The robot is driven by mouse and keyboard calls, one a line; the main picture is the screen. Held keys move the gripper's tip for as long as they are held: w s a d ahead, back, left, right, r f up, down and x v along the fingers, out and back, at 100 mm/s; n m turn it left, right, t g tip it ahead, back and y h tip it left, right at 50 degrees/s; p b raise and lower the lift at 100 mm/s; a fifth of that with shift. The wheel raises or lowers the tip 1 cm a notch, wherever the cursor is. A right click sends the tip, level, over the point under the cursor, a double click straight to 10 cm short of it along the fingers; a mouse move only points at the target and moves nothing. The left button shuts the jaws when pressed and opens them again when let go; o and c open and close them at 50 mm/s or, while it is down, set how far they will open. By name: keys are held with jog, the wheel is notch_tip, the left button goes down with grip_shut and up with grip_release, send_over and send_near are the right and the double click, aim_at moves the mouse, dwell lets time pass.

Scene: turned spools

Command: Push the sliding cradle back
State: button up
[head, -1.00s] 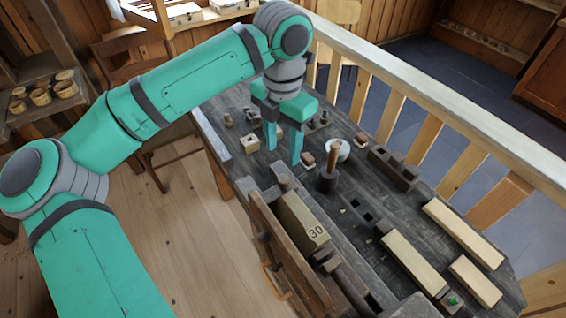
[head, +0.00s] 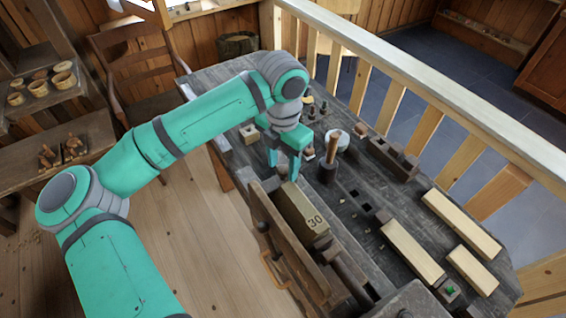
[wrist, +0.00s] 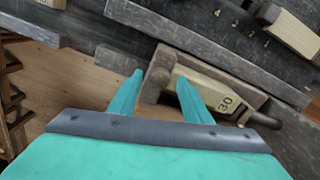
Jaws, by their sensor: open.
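A pale wooden block marked 30 (head: 300,208) lies in a dark wooden holder that looks like the sliding cradle, at the bench's near left edge. In the wrist view the block (wrist: 205,88) sits between the cradle's dark end piece (wrist: 158,72) and its far end at the right. My gripper (head: 282,165) is open and low at the back end of the cradle. In the wrist view my fingers (wrist: 160,80) stand either side of the dark end piece. I cannot tell whether they touch it. My arm and hand hide part of the bench behind.
A mallet-like tool (head: 329,158) and a white pot (head: 337,139) stand right of my gripper. Pale bars (head: 412,252) lie on the bench's right half. A railing (head: 430,85) runs along the far side. Open floor lies left of the bench.

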grip_shut()
jog(key=w+a, duration=0.8)
jog(key=w, duration=0.4)
jog(key=shift+w, duration=0.2)
jog(key=shift+a+r, duration=0.1)
grip_release()
jog(key=shift+w+a, duration=0.1)
jog(key=shift+w, duration=0.05)
jog(key=shift+s, duration=0.2)
